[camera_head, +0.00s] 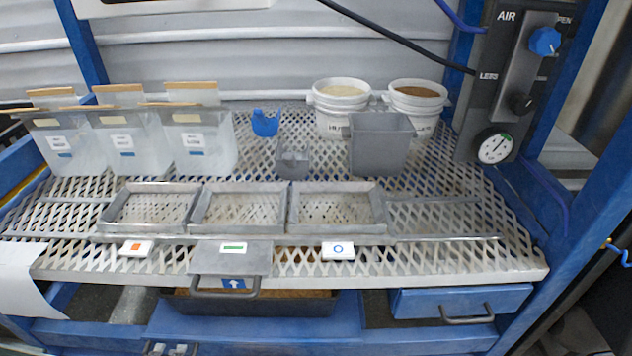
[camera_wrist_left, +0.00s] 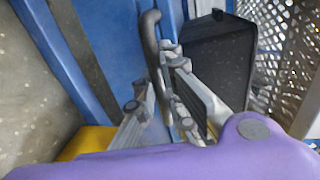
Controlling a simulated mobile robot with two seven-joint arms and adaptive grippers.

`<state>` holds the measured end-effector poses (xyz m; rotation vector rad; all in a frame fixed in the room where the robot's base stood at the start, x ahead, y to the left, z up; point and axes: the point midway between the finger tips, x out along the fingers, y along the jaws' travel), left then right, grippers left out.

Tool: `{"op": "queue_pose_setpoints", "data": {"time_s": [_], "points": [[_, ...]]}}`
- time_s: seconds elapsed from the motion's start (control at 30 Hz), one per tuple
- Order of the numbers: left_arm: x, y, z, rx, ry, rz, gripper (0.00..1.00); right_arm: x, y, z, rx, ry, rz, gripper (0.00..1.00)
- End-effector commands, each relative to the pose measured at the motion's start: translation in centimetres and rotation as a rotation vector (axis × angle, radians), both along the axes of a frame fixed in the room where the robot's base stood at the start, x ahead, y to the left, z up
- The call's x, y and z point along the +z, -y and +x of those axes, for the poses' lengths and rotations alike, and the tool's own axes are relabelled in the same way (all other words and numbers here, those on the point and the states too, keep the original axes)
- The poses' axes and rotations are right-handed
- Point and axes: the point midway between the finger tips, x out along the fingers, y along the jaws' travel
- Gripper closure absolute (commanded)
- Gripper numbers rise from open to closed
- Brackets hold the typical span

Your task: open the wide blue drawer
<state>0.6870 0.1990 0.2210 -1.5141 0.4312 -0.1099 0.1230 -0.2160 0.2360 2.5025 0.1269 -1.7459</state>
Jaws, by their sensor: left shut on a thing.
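The wide blue drawer (camera_head: 260,320) is low in the middle of the head view, below the mesh shelf. Its blue front also shows in the left wrist view (camera_wrist_left: 172,18), with a dark bar handle (camera_wrist_left: 150,45) running up the picture. My left gripper (camera_head: 172,349) shows only its tips at the bottom edge of the head view. In the left wrist view its fingers (camera_wrist_left: 165,105) are shut on the handle, which is partly hidden between them. I cannot tell how far the drawer is out. My right gripper is not in view.
A smaller blue drawer (camera_head: 460,302) with its own handle is at the right. A dark tray of brown material (camera_head: 290,303) sits under the mesh shelf (camera_head: 420,262). A grey gate with a handle (camera_head: 228,260) hangs at the shelf's front edge.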

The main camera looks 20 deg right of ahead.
Motion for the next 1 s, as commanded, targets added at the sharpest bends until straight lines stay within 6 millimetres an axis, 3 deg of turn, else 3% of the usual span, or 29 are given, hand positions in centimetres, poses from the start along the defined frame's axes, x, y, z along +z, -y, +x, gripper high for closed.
{"op": "queue_pose_setpoints", "data": {"time_s": [0.17, 0.37, 1.0], "points": [[0.0, -0.7, -1.9, 0.0, -0.004, 0.001, 1.0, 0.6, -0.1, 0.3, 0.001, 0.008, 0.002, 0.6], [0.1, -2.1, -5.9, 0.001, -0.006, 0.002, 1.0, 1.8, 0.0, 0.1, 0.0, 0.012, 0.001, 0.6], [-0.1, -8.2, -22.7, 0.001, -0.005, 0.0, 1.0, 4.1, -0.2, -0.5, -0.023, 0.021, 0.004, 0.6]]}}
